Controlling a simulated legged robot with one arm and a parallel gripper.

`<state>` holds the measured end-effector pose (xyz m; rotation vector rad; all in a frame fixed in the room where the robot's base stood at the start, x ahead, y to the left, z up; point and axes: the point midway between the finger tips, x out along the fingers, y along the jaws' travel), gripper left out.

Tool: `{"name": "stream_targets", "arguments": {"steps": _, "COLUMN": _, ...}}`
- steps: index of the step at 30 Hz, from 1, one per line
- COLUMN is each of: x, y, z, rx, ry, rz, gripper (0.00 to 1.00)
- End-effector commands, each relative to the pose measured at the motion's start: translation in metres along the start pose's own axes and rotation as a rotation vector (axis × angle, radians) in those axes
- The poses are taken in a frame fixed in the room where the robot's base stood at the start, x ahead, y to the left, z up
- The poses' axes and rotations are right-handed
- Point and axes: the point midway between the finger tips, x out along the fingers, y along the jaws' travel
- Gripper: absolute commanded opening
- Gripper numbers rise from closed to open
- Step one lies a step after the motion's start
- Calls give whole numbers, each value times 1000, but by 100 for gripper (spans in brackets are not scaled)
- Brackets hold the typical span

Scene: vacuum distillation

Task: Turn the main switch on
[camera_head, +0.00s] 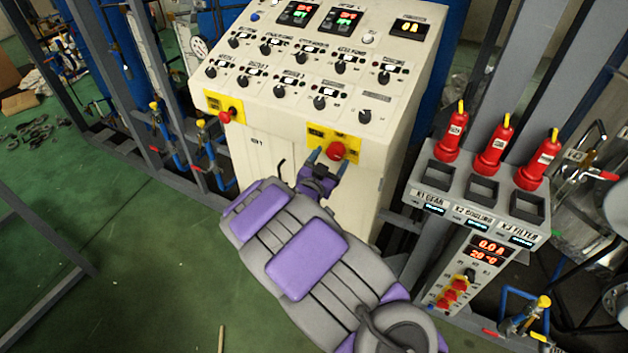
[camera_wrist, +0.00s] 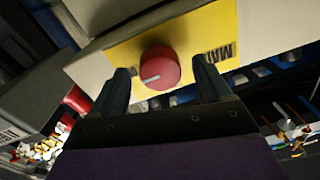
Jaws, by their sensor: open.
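The main switch is a round red knob (camera_head: 336,151) on a yellow plate (camera_head: 350,143) at the lower front edge of the cream control cabinet. In the wrist view the red knob (camera_wrist: 159,68) shows a pale pointer mark, on its yellow plate (camera_wrist: 205,38). My gripper (camera_head: 330,160) is in front of the knob, with its fingers spread. In the wrist view my gripper (camera_wrist: 163,82) is open, one finger to each side of the knob. There are visible gaps between the fingers and the knob, and nothing is held.
The cream cabinet (camera_head: 290,140) carries several black knobs and lit displays. Another red knob (camera_head: 225,116) on yellow sits to the left. On the right, a grey panel (camera_head: 465,210) holds red-handled plugs. Metal frame posts and pipes stand on both sides. Green floor (camera_head: 130,270) is open at left.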

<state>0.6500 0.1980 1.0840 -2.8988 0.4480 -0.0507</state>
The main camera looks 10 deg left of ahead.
Motion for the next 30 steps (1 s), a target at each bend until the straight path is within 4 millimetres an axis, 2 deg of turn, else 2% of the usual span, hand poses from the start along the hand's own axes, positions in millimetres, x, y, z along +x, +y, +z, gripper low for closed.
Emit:
{"name": "stream_targets", "arguments": {"steps": 24, "x": -126, "y": -2, "z": 1, "rx": -2, "ry": -3, "rz": -4, "gripper": 78}}
{"name": "stream_targets", "arguments": {"steps": 30, "x": -151, "y": -2, "z": 2, "rx": 0, "ry": -5, "rz": -2, "gripper": 78}}
